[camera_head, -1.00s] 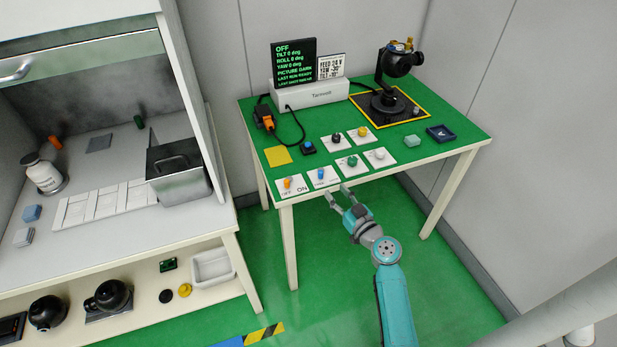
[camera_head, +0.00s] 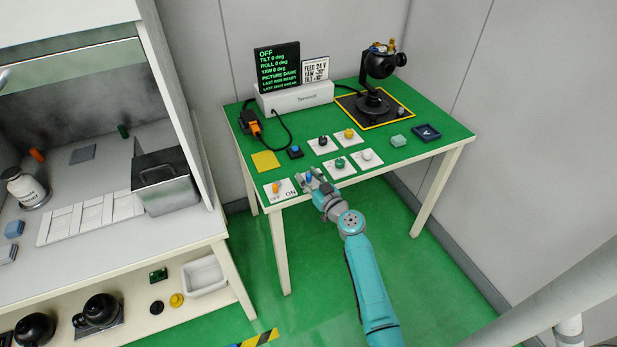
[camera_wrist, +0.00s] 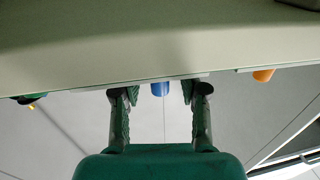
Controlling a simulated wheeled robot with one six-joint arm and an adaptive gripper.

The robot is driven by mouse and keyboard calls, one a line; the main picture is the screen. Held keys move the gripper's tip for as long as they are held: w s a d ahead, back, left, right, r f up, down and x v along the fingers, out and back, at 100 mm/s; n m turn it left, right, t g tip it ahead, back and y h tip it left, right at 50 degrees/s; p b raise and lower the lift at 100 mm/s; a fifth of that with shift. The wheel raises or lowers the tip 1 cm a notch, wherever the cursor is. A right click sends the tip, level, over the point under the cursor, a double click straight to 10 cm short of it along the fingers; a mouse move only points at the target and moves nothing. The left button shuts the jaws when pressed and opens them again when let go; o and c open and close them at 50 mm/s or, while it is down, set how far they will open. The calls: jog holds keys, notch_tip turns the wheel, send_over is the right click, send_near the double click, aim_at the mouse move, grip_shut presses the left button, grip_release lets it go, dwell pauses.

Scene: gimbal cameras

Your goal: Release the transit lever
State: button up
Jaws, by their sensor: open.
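A blue lever (camera_head: 309,177) stands on a white plate at the front edge of the green table. My gripper (camera_head: 311,180) has reached this plate from the front and is open. In the wrist view the blue lever (camera_wrist: 160,89) shows between the two spread fingers (camera_wrist: 161,97), with a gap on each side. The fingers hide most of its plate and its label in the head view, so I cannot read whether it is the transit lever. An orange switch (camera_head: 275,187) marked OFF and ON is just left of it.
A display (camera_head: 277,68) reads OFF. The gimbal camera (camera_head: 377,65) stands at the back right. A metal box (camera_head: 167,182) is on the left bench.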

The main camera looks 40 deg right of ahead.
grip_shut()
jog(key=shift+a+m+h, duration=0.15)
jog(key=shift+m+h, duration=0.15)
jog(key=shift+h, duration=0.1)
jog(key=shift+w+h, duration=0.1)
jog(key=shift+h, duration=0.2)
grip_release()
jog(key=v, duration=1.2)
